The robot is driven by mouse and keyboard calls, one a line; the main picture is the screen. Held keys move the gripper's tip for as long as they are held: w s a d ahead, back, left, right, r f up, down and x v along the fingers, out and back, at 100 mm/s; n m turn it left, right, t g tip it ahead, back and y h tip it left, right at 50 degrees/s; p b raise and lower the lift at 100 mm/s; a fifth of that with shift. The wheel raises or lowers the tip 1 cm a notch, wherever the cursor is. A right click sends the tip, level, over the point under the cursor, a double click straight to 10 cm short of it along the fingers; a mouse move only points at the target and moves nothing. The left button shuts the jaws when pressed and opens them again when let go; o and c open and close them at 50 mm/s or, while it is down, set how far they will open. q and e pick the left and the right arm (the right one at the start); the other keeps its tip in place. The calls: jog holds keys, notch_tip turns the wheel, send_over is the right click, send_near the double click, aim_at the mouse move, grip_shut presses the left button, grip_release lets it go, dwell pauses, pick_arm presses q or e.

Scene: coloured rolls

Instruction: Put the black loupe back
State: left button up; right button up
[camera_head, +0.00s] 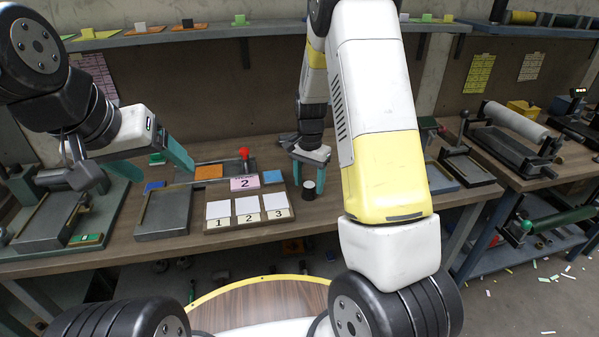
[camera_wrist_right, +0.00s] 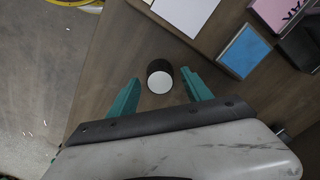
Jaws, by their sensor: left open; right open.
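The black loupe (camera_head: 309,188), a small dark cylinder with a white top face, stands on the wooden table right of the numbered cards. In the right wrist view the loupe (camera_wrist_right: 159,77) shows between the tips of the teal fingers, with a gap on each side. My right gripper (camera_head: 308,179) is open around or just above it; the exact height cannot be told. My left gripper (camera_head: 166,173) is open and empty, raised over the left part of the table. No place marked for the loupe can be made out.
A board with white cards numbered 1, 2 and 3 (camera_head: 249,222) lies left of the loupe, with a pink card (camera_head: 245,184) and a blue pad (camera_head: 272,177) behind. A grey tray (camera_head: 163,222) is further left. A red-knobbed tool (camera_head: 244,154) stands behind. Bare table lies right of the loupe.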

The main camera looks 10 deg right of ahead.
aim_at(309, 185)
notch_tip(309, 185, up, 10)
jog(key=s+a+r+n+t+y, duration=0.1)
jog(key=s+r+n+t+y, duration=0.2)
jog(key=s+r, duration=0.95)
jog(key=s+r+n+t, duration=0.1)
jog(key=s+r+n, duration=0.1)
jog(key=s, duration=0.4)
jog(key=s+a+r+n+t, duration=0.1)
jog(key=s+n+t, duration=0.1)
jog(key=s+n, duration=0.2)
jog(key=shift+s+r+h, duration=0.4)
jog(key=shift+s, duration=0.5)
jog(key=shift+a, duration=0.1)
